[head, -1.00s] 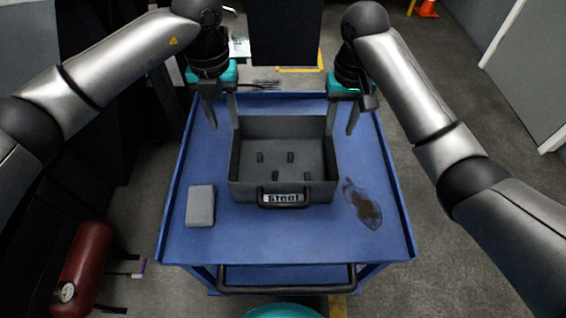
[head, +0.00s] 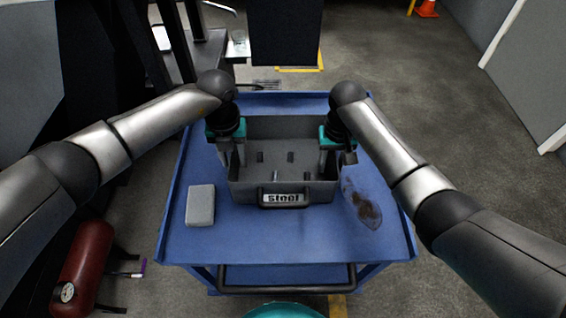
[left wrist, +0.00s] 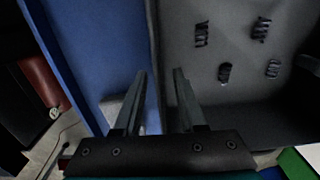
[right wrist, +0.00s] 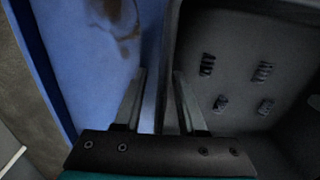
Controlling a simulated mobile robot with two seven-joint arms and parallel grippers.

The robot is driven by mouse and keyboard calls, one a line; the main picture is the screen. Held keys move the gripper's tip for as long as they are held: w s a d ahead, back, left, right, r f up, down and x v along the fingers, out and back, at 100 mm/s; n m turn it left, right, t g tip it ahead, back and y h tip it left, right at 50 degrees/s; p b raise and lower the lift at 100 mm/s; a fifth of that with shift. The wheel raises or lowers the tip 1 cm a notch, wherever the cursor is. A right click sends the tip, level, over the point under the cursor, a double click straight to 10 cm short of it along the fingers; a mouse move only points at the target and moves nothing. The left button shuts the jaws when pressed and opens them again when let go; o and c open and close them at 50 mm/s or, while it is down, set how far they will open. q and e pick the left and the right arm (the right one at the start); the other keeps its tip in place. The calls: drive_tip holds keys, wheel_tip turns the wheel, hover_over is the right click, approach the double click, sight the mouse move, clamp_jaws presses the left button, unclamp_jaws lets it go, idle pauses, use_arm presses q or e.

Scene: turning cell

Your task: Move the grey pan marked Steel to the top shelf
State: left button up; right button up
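The grey pan (head: 283,187) sits on the blue cart, its front label reading Steel above a dark handle. Several small dark ribbed parts lie inside it. My left gripper (head: 232,168) is at the pan's left wall, fingers pointing down. In the left wrist view its fingers (left wrist: 158,78) are apart, one on each side of the wall. My right gripper (head: 334,166) is at the right wall. In the right wrist view its fingers (right wrist: 160,78) are also apart, astride the wall. Neither visibly pinches it. I cannot identify the top shelf in these views.
The blue cart (head: 275,240) has raised edges and a front handle. A light grey block (head: 200,205) lies left of the pan, and a dark stain (head: 363,208) marks the cart top at right. A red cylinder (head: 85,262) stands on the floor at left.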

use_arm(q)
clamp_jaws()
use_arm(e)
clamp_jaws()
idle(1.3)
